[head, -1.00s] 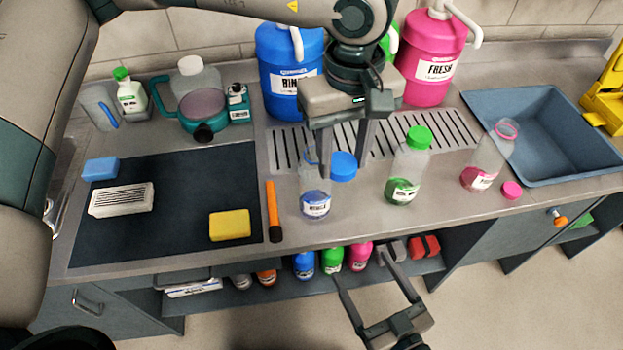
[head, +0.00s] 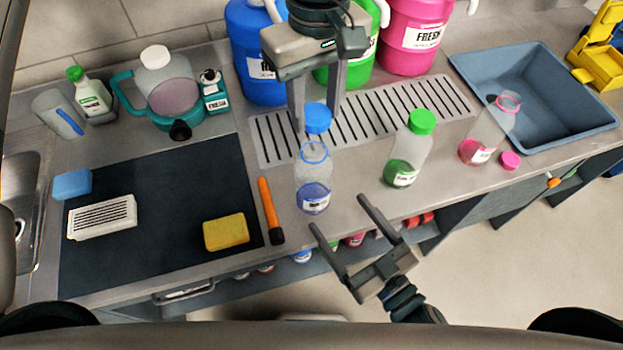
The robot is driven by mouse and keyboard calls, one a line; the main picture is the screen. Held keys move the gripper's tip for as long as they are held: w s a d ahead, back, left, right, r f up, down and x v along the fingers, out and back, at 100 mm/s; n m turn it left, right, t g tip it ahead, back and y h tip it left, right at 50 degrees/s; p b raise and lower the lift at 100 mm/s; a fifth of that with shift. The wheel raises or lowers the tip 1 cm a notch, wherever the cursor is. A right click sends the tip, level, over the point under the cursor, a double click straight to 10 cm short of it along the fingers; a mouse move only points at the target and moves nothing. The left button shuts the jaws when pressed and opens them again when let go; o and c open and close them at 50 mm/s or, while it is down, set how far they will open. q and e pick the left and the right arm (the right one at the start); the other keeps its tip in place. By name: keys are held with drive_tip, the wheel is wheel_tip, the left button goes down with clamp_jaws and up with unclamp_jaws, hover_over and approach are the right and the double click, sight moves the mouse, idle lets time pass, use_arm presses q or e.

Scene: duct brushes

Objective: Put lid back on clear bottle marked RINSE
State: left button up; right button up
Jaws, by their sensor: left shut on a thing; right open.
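A clear bottle (head: 313,185) with a little blue liquid stands upright and open on the counter. Its label is too small to read surely. My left gripper (head: 316,116) points down and is shut on a blue lid (head: 318,119). The lid shows just above the blue bottle's open mouth in the picture, apart from it. My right gripper (head: 337,213) is open and empty, in front of the counter's edge. A clear bottle with pink liquid (head: 484,140) stands open at the right, with a pink lid (head: 510,160) lying beside it. A green-capped bottle (head: 407,155) stands between them.
An orange marker-like stick (head: 270,207) and a yellow sponge (head: 226,233) lie left of the blue bottle. A slotted drain plate (head: 380,118) is behind the bottles. Large blue (head: 251,50) and pink (head: 413,40) jugs stand at the back. A basin (head: 535,100) is at right.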

use_arm(q)
drive_tip(key=shift+w+a, duration=0.1)
drive_tip(key=shift+w, duration=0.05)
use_arm(e)
drive_tip(key=x, duration=1.2)
drive_tip(key=shift+w, duration=0.1)
drive_tip(key=c, duration=1.6)
use_arm(q)
hover_over(315, 139)
drive_tip(key=s, duration=0.2)
drive_tip(key=shift+s+f, duration=0.15)
drive_tip(key=shift+f, duration=2.4)
drive_tip(key=shift+f, duration=0.1)
drive_tip(key=shift+f, duration=0.75)
drive_tip(key=shift+f, duration=0.55)
